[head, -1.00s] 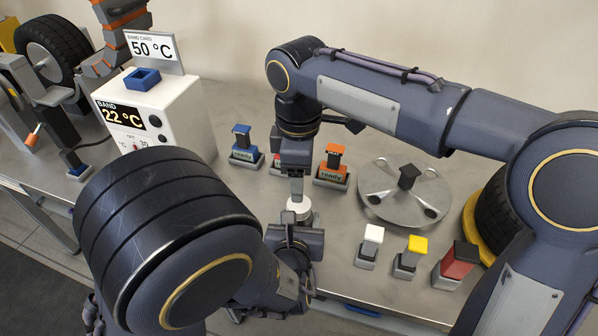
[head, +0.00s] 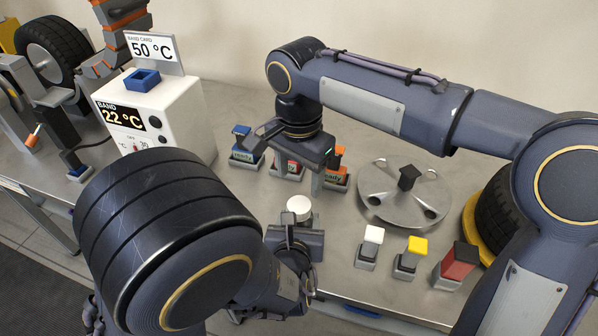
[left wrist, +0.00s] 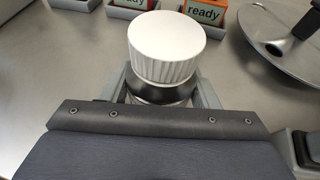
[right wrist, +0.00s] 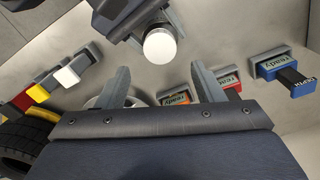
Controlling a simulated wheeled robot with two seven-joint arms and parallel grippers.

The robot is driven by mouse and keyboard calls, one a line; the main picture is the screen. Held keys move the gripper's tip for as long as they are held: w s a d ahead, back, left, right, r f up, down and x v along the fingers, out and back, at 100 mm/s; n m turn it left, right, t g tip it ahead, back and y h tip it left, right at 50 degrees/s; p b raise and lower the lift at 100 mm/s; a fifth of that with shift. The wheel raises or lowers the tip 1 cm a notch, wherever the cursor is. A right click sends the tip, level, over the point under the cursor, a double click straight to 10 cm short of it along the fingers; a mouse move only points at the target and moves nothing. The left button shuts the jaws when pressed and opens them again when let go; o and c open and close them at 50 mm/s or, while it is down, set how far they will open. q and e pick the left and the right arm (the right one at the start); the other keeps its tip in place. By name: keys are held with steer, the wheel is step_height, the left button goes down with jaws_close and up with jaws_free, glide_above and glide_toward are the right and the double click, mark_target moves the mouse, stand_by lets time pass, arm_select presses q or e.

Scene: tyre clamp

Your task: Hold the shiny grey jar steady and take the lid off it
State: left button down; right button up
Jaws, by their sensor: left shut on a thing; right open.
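The shiny grey jar (left wrist: 160,94) stands upright between the fingers of my left gripper (head: 297,228), which is shut on it. In the head view the jar is mostly hidden by that gripper. The white ribbed lid (left wrist: 164,48) sits on top of the jar; it also shows in the head view (head: 299,206) and the right wrist view (right wrist: 160,47). My right gripper (right wrist: 158,76) is open and empty, above and apart from the lid. In the head view its spread fingers are behind the lid.
Blue (head: 241,145), red and orange "ready" blocks stand behind the jar. A round metal plate (head: 385,208) with a black knob lies to the right. White (head: 371,242), yellow and red blocks stand front right. A white temperature box (head: 170,115) stands left.

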mark_target(299, 204)
steer(key=shift+f, duration=4)
steer(key=shift+c, duration=0.2)
